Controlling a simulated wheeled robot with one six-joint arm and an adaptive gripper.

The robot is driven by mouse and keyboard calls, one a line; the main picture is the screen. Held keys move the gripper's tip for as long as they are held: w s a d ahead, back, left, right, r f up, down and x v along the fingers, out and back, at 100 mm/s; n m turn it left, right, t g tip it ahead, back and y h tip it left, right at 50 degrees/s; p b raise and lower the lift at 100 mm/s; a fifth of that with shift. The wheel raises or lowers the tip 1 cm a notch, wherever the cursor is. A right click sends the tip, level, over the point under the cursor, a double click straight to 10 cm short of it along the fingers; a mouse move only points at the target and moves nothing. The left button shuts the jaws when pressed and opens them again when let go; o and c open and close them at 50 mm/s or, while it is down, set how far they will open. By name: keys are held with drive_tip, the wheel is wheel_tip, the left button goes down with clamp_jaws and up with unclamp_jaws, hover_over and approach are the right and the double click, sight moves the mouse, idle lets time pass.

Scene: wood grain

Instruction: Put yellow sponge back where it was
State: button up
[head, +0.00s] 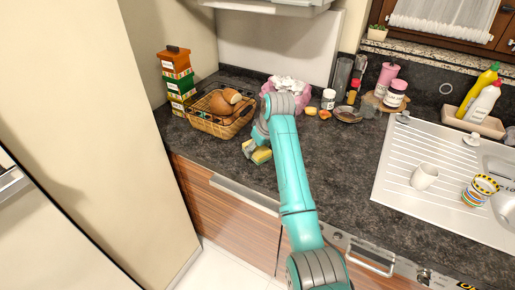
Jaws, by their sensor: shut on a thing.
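The yellow sponge (261,156) with a green layer is low over the dark countertop, close to its front left edge. My gripper (254,148) is shut on the sponge; the fingers are small and partly hidden by my teal arm. I cannot tell whether the sponge touches the counter.
A wicker basket of bread (203,122) stands left of my gripper, with stacked boxes (177,77) behind it. A pink pot (297,98), jars and small bottles stand at the back. The middle counter is clear.

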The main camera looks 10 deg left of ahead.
drive_tip(key=o, duration=1)
drive_tip(key=shift+f, duration=0.15)
drive_tip(key=v, duration=1.2)
drive_tip(key=shift+w, duration=0.1)
